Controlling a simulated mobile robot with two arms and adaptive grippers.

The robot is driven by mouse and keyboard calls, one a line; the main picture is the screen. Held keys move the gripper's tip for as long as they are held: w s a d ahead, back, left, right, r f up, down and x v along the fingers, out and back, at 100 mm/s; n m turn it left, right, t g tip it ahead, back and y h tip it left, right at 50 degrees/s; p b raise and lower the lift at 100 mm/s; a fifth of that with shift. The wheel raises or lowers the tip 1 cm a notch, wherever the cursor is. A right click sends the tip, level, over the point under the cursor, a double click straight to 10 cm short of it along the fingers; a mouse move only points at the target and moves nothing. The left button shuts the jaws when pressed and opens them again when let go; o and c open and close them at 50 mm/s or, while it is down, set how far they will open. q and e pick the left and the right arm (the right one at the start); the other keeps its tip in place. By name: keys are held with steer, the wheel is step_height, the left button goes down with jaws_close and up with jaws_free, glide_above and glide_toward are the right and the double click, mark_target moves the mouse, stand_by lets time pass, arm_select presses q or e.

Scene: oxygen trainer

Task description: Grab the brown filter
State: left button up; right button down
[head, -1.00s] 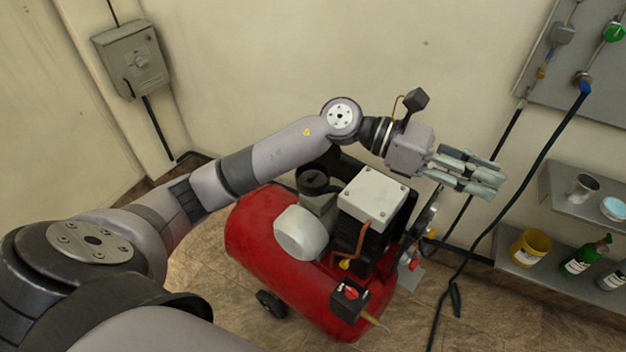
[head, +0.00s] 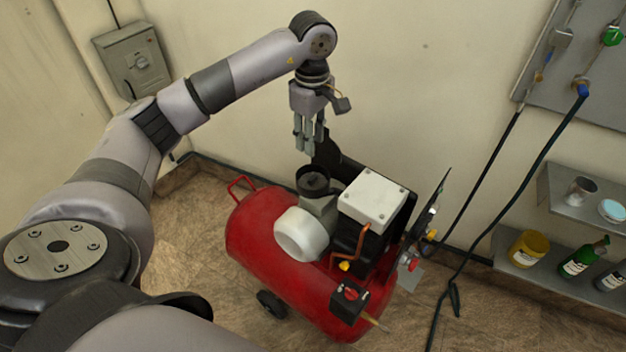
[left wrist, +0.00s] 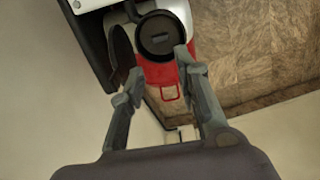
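The brown filter (head: 313,182) appears as a dark, round-topped part standing on the red compressor, just behind its white cylinder. In the left wrist view the filter (left wrist: 158,36) shows from above as a dark round cap with a slot-like bar across it. My left gripper (head: 308,150) points down above the filter and is empty. In the left wrist view the left gripper (left wrist: 160,65) has its fingers spread apart, with the cap beyond the fingertips and not between them. The filter's lower body is partly hidden. My right gripper is not in view.
The red compressor (head: 258,228) stands on the floor, with a white-topped block (head: 371,198) right of the filter. The wall is close behind. Hoses (head: 497,215) hang at the right, beside shelves (head: 540,262) with a yellow pot and bottles.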

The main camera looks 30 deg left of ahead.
arm_select(q)
steer(key=p, duration=0.1)
glide_above(312, 176)
step_height(312, 176, down, 6)
steer(key=shift+f, duration=0.1)
step_height(312, 176, down, 4)
steer(key=shift+s+f+p, duration=0.1)
steer(key=shift+p, duration=1.05)
steer(key=shift+f, duration=0.5)
steer(key=shift+c, duration=0.6)
steer(key=c, duration=0.5)
steer(key=shift+r, duration=0.15)
